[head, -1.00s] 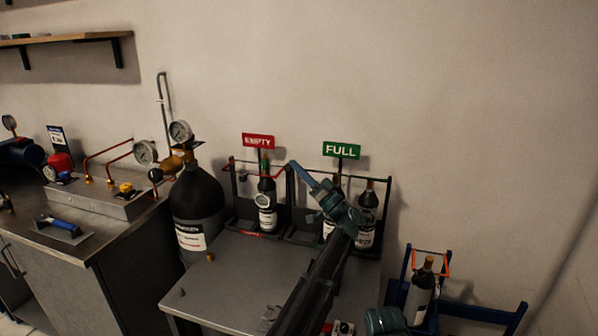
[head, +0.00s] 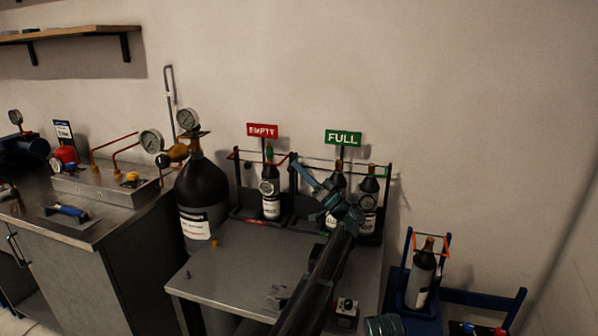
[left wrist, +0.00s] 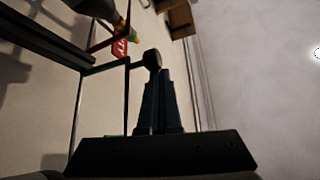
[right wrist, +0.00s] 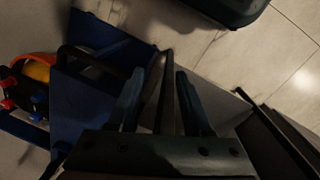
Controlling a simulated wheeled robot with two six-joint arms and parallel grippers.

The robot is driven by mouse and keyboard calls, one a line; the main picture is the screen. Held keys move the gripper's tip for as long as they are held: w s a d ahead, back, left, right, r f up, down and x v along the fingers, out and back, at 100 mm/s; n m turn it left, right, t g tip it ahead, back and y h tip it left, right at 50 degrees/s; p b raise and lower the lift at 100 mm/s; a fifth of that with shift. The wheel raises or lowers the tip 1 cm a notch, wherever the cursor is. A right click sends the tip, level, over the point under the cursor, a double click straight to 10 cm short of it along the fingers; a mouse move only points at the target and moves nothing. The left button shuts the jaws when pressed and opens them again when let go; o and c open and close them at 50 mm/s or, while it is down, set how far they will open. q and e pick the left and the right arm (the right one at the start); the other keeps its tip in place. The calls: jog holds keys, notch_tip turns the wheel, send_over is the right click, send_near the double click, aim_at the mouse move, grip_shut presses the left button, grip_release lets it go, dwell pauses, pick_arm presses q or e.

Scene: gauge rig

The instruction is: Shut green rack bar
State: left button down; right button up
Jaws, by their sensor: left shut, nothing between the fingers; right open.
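The green rack bar (head: 364,166) runs across the upper front of the rack under the green FULL sign (head: 343,138). Two dark bottles with pale labels stand in that rack; the right one (head: 369,201) shows best. My left gripper (head: 299,166) is shut and empty, at the left end of this rack beside its upright. In the left wrist view its closed fingers (left wrist: 158,95) point up past a dark round knob and the thin rack frame (left wrist: 128,95). Contact cannot be told. My right gripper (right wrist: 158,90) is open, low over the floor by blue metalwork.
The EMPTY rack (head: 237,180) with a red bar and one bottle (head: 270,192) stands just left. A large dark cylinder (head: 203,187) with gauges stands farther left. A blue stand (head: 407,278) holds a bottle at lower right. The bench top (head: 225,270) in front is mostly clear.

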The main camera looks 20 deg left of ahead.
pick_arm(q)
jog(key=shift+s+f, duration=0.1)
jog(key=shift+f, duration=0.25)
dwell(0.4)
jog(key=s+d+f+b, duration=0.1)
jog(key=s+d, duration=0.1)
jog(key=d, duration=0.5)
jog(key=s+d+f+b, duration=0.1)
jog(key=s+d, duration=0.1)
jog(key=d, duration=0.5)
jog(key=s+a+f+m+g+h+p, duration=0.2)
jog(key=s+a+f+m+h+p, duration=0.15)
jog(key=s+h+p, duration=0.45)
jog(key=s+a+f+m+g+h+p, duration=0.2)
jog(key=s+a+f+m+h+p, duration=0.25)
jog(key=s, duration=0.55)
jog(key=s+d+f+m+g+h+p, duration=0.1)
jog(key=s+d+h+p, duration=0.4)
jog(key=s, duration=0.5)
jog(key=s+d+f+m+g+h+p, duration=0.1)
jog(key=s+d+m+g+h+p, duration=0.1)
jog(key=s+d+m+h+p, duration=0.2)
jog(key=s+d+h+p, duration=0.1)
jog(key=s+d, duration=0.2)
jog(key=s, duration=0.3)
jog(key=shift+f+p, duration=0.3)
jog(key=shift+f, duration=0.1)
